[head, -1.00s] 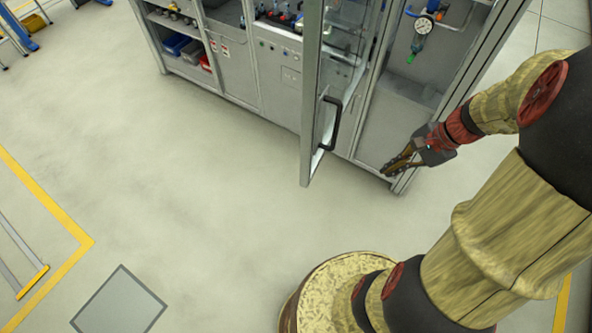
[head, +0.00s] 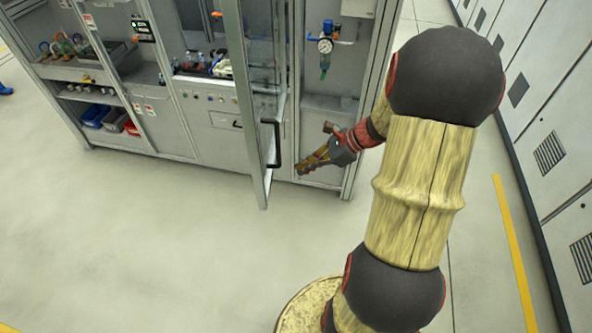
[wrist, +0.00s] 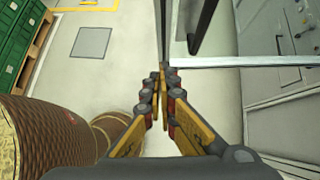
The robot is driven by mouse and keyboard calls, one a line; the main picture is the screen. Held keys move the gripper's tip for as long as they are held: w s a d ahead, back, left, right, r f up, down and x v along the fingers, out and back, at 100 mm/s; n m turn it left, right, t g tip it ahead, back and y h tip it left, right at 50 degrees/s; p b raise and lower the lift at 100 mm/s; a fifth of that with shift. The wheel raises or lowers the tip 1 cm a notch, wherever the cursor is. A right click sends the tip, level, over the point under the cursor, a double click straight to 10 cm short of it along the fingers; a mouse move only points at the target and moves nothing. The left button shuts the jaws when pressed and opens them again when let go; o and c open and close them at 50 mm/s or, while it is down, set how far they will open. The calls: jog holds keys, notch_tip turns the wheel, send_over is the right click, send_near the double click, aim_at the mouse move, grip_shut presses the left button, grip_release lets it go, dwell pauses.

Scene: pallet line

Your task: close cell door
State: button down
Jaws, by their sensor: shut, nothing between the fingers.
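The cell door (head: 263,185) is a glass panel in a grey metal frame. It stands open, swung out from the cabinet front toward me, with its lower corner over the floor. Its black bar handle (head: 272,145) faces right in the head view. My gripper (head: 299,172) is shut and empty, just right of the door and handle, low before the right-hand cabinet panel. In the wrist view the closed fingertips (wrist: 163,72) are close to the door's frame (wrist: 235,61), with the handle (wrist: 204,24) beyond. I cannot tell whether they touch the door.
The grey cabinet (head: 215,120) has shelves with coloured bins (head: 95,115) at left. A pressure gauge (head: 325,45) hangs in its right bay. Lockers (head: 545,130) line the right side. Floor before the cabinet is clear. Green crates (wrist: 15,50) show in the wrist view.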

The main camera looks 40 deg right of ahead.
aim_at(263, 183)
jog(key=shift+w+a+f, duration=0.95)
jog(key=shift+w+a, duration=0.2)
jog(key=shift+w+a+f, duration=0.95)
jog(key=shift+w+a, duration=0.15)
jog(key=shift+a, duration=0.05)
jog(key=shift+w+a+f, duration=0.95)
jog(key=shift+w+a, duration=0.2)
jog(key=shift+w+a+b, duration=0.1)
jog(key=shift+b, duration=0.2)
